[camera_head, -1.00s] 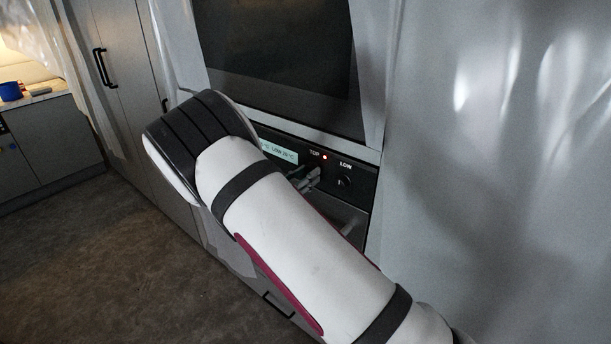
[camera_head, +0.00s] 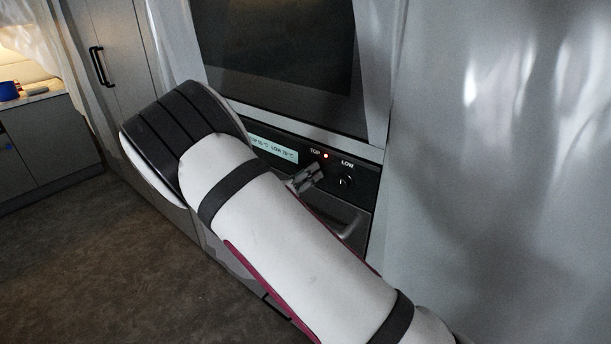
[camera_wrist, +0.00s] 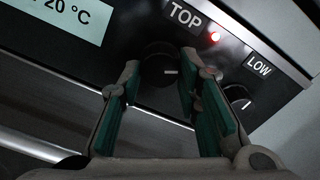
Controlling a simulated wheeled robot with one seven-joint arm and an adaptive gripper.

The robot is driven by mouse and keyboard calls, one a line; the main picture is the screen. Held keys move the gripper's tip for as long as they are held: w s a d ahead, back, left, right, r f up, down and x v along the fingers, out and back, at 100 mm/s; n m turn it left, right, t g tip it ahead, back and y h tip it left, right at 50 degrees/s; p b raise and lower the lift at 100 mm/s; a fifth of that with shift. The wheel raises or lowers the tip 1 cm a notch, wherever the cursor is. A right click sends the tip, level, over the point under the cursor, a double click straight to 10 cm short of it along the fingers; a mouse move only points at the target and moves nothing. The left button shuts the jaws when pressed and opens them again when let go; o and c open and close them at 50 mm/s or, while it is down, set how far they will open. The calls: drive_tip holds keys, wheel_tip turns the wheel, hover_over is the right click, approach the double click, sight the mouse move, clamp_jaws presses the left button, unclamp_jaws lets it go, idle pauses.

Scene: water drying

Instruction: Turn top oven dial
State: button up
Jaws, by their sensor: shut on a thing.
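The black top oven dial (camera_wrist: 158,66) sits below the TOP label on the oven's control panel. A white mark on it points to the right in the wrist view. My gripper (camera_wrist: 160,78) has one teal-padded finger on each side of the dial and is shut on it. In the head view my gripper (camera_head: 306,177) is in front of the panel below the TOP label, tilted, and it hides the top dial. A red light (camera_wrist: 214,37) glows beside the TOP label.
The LOW dial (camera_wrist: 238,97) is close to the right of my right finger; it also shows in the head view (camera_head: 345,182). The drawer handle (camera_head: 345,224) is below. The dark oven door (camera_head: 275,50) is above.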

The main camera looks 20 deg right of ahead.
drive_tip(key=n+b, duration=0.1)
drive_tip(key=n, duration=1.1)
drive_tip(key=shift+s+r, duration=0.1)
drive_tip(key=shift+n, duration=0.3)
idle(0.3)
drive_tip(key=o, duration=1.1)
drive_tip(key=shift+o, duration=0.2)
drive_tip(key=v, duration=1.2)
